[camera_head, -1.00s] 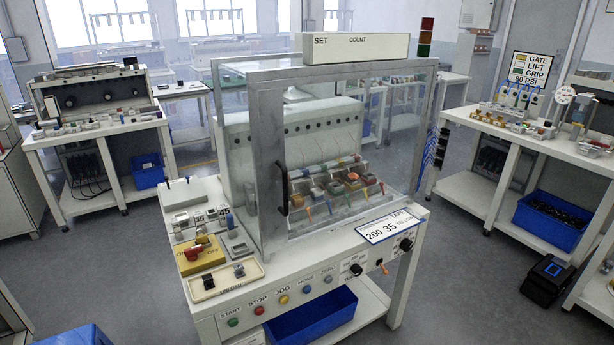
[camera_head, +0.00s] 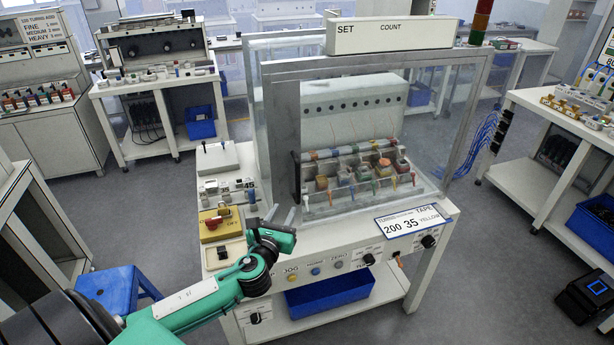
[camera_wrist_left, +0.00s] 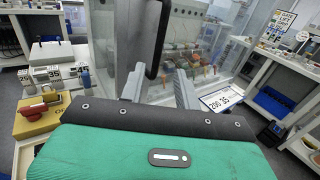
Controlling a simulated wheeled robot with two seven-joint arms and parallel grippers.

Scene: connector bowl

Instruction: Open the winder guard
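The winder guard (camera_head: 376,66) is a clear box with a grey metal frame over the white winder machine. Its front panel looks closed. A black vertical handle (camera_head: 297,180) sits on the left post of the front frame. My left gripper (camera_head: 280,215) is just below and left of the handle, in front of the guard. Its two fingers are apart with nothing between them. In the left wrist view the open fingers (camera_wrist_left: 159,90) point at the guard, and the handle (camera_wrist_left: 160,40) rises just beyond and between them. My right gripper is out of view.
A yellow box with a red switch (camera_head: 216,226) and small parts stand on the bench left of the guard. A sign (camera_head: 412,221) and a row of knobs are on the front. A blue bin (camera_head: 330,297) is below. A blue stool (camera_head: 125,290) stands at left.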

